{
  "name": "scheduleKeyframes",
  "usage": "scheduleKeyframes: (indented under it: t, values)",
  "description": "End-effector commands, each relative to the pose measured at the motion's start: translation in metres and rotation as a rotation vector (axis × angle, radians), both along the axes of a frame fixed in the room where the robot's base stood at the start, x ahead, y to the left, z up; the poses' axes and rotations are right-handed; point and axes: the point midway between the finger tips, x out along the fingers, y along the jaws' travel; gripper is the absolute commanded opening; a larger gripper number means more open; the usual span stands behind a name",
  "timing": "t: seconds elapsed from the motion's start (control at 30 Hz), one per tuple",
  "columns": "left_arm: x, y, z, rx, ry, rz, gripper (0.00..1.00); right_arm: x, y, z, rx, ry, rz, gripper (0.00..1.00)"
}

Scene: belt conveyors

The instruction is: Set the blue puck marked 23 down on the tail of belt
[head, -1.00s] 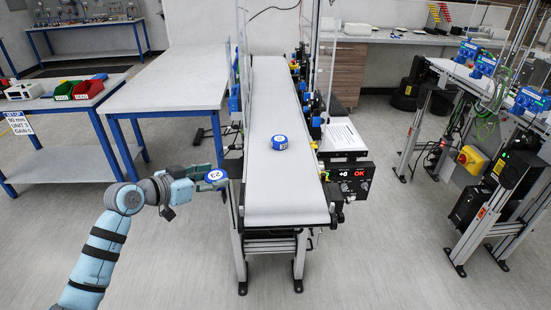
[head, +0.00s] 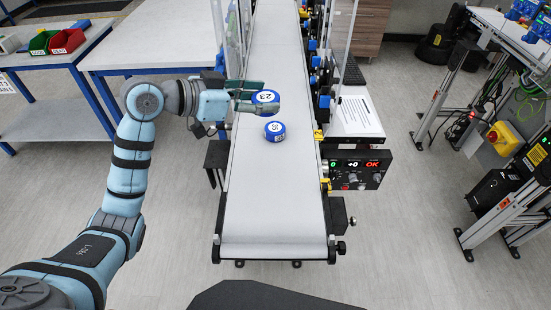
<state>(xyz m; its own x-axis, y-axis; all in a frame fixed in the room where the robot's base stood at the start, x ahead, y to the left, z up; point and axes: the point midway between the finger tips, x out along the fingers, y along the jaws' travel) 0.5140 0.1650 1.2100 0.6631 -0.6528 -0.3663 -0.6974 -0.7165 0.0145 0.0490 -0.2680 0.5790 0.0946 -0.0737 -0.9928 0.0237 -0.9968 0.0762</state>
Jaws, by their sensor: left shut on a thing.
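The blue puck marked 23 (head: 265,97) is in the fingers of my left gripper (head: 258,98), with its white numbered top facing up. The gripper reaches in from the left over the white belt (head: 268,196) and is shut on the puck. The puck appears to be held above the belt; its exact height is hard to tell. A second blue puck (head: 274,131) with a different white label sits on the belt, just nearer to me than the held one. My right gripper is not in view.
The belt's near stretch is bare. Clear panels (head: 340,48) and small blue devices stand along its sides. A control box (head: 356,172) reading OK is at its right. A blue-legged table (head: 150,45) is at the left, with red (head: 66,41) and green bins beyond.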

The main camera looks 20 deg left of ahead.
Motion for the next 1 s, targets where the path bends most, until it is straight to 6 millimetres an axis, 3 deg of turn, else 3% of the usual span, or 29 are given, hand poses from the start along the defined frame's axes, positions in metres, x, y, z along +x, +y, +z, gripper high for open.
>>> scheduleKeyframes:
  t: [0.03, 0.07, 0.17, 0.53, 0.87, 1.0]
  values:
    - [-0.004, -0.011, 0.018, 0.004, -0.006, -0.033, 0.15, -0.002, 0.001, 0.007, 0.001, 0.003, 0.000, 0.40]
    - [-0.006, -0.016, 0.023, 0.010, -0.005, -0.048, 0.15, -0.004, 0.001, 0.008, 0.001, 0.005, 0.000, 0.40]
    - [-0.011, -0.024, 0.020, 0.021, -0.001, -0.076, 0.15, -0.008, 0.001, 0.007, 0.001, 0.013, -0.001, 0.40]
    - [-0.009, -0.024, -0.112, 0.020, 0.007, -0.076, 0.15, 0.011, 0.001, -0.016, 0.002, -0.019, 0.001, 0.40]
    - [-0.009, -0.024, -0.170, 0.021, 0.004, -0.076, 0.15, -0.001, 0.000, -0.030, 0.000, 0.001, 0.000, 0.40]
    - [-0.009, -0.024, -0.175, 0.022, -0.001, -0.076, 0.15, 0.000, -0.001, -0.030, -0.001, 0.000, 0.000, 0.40]
